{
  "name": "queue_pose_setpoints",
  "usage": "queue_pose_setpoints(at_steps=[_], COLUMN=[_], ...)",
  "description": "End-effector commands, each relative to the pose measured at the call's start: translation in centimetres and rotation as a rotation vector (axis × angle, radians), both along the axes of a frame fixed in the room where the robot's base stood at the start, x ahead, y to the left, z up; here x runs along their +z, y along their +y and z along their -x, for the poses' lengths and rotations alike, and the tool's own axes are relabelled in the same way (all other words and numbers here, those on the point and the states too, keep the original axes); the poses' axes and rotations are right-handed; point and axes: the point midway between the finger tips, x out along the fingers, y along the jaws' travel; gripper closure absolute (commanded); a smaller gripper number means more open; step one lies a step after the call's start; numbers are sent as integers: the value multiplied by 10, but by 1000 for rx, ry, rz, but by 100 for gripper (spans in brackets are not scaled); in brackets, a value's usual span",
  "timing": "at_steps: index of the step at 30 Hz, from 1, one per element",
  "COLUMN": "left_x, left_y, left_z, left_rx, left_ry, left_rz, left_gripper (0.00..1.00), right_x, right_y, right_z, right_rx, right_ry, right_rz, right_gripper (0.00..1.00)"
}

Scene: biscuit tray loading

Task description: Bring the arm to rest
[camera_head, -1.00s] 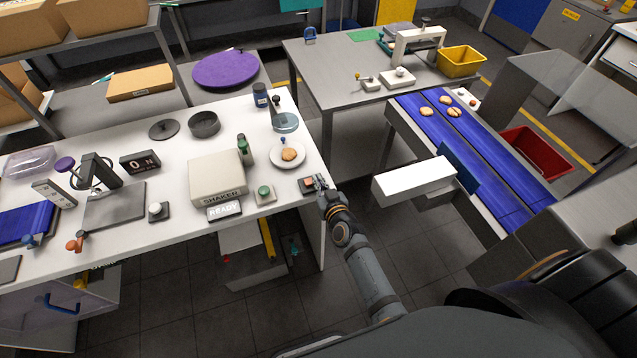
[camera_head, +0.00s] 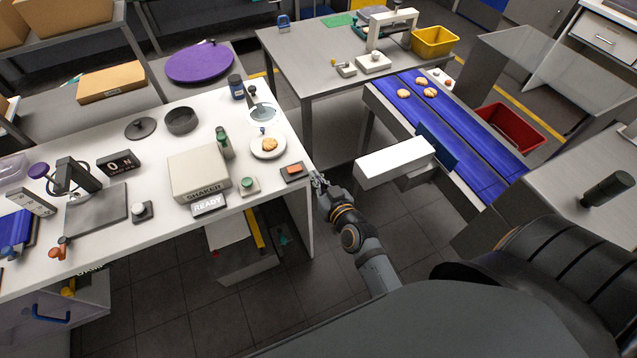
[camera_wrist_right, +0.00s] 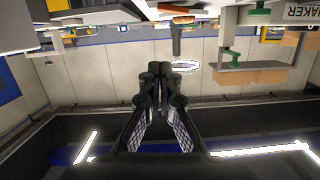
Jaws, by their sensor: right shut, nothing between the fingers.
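My right gripper (camera_head: 318,184) is at the right edge of the white table (camera_head: 235,229), beside a small dark pad with an orange top (camera_head: 293,171), and apart from it. In the right wrist view its fingers (camera_wrist_right: 161,75) are together with nothing between them. My right arm reaches up from the lower right in the head view. My left gripper is not in view.
A plate (camera_head: 256,153) with a biscuit, a shaker box (camera_head: 198,172), and a green button box (camera_head: 248,186) stand on the table. A blue conveyor (camera_head: 455,140) with several biscuits runs at the right. A white block (camera_head: 394,163) juts toward my arm.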

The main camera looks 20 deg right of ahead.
Motion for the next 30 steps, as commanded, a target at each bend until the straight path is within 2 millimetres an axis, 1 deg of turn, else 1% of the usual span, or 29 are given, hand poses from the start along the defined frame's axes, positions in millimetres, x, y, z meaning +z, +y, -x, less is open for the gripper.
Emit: queue_pose_setpoints(at_steps=[1,5,20,22,23,25,26,27,29,30], left_x=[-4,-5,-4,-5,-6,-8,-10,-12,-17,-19], left_y=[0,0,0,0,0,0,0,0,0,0], left_z=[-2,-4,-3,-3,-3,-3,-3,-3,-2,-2], left_rx=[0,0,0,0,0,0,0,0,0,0], left_ry=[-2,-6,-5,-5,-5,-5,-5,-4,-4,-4], left_rz=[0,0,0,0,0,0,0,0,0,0], left_gripper=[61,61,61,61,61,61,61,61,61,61], right_x=[-1,2,4,-1,-7,-35,-53,-82,-133,-167], right_y=[0,-1,-1,-1,0,1,2,3,3,2], right_z=[5,11,11,11,12,16,19,25,38,50], right_rx=[0,0,0,2,3,10,14,20,29,34], right_ry=[1,1,0,7,17,64,96,147,238,302], right_rz=[0,1,1,1,1,4,8,11,20,26], right_gripper=[100,100,100,100,100,100,100,100,100,100])
